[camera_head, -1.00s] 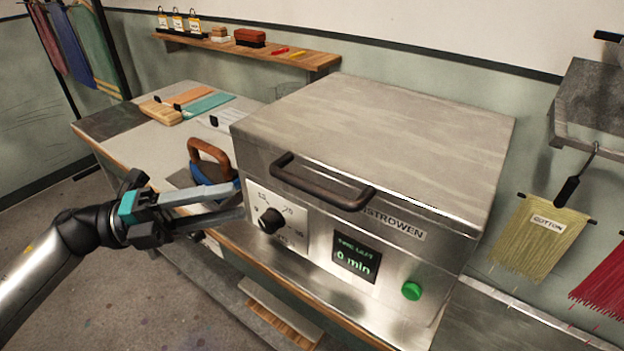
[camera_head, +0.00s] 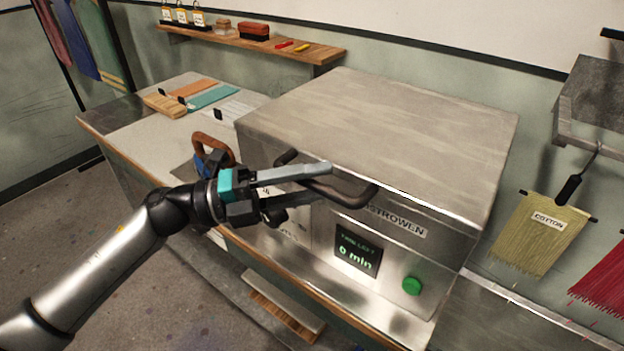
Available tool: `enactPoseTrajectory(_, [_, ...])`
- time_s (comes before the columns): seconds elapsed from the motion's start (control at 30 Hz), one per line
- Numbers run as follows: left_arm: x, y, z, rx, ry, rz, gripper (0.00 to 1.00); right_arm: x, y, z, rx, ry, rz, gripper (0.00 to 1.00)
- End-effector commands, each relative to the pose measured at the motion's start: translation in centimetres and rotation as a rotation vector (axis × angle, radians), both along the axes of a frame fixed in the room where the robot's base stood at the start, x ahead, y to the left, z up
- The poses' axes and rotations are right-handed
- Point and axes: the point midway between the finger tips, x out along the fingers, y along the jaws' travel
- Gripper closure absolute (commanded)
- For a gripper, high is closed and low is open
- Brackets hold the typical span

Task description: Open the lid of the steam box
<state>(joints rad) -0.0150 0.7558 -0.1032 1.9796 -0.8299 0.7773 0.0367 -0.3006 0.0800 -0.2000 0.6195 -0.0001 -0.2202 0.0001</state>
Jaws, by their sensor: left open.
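The steam box (camera_head: 380,135) is a large brushed-metal box on the workbench, and its lid is closed. A dark bar handle (camera_head: 345,192) runs along the lid's front edge. My left gripper (camera_head: 318,182) is open at the handle's left half, with one light finger above the bar and the other finger lower, partly hidden. I cannot tell whether the fingers touch the bar. The gripper covers the dial and part of the front panel. The display (camera_head: 357,253) reads 0 min, and a green button (camera_head: 411,286) sits right of it. My right gripper is not in view.
A blue iron-like tool with a brown handle (camera_head: 212,146) stands left of the box. Coloured strips (camera_head: 210,97) lie on the bench behind it. A wall shelf (camera_head: 250,45) is at the back. Yarn labelled cotton (camera_head: 540,235) hangs at right. The floor at left is clear.

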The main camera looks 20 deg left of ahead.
Motion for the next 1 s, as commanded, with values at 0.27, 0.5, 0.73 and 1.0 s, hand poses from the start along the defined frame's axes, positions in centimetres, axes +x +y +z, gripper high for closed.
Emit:
enactPoseTrajectory(0.27, [-0.01,0.03,-0.01,0.000,0.000,0.000,0.68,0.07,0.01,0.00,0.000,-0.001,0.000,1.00])
enactPoseTrajectory(0.5, [-0.01,0.04,-0.02,0.000,0.000,0.000,0.95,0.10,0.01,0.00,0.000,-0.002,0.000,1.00])
enactPoseTrajectory(0.73, [-0.02,0.04,-0.01,0.000,0.000,0.000,1.00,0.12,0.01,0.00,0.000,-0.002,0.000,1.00])
enactPoseTrajectory(1.0, [-0.02,0.05,-0.01,0.000,0.000,0.000,1.00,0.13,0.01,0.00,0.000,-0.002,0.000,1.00])
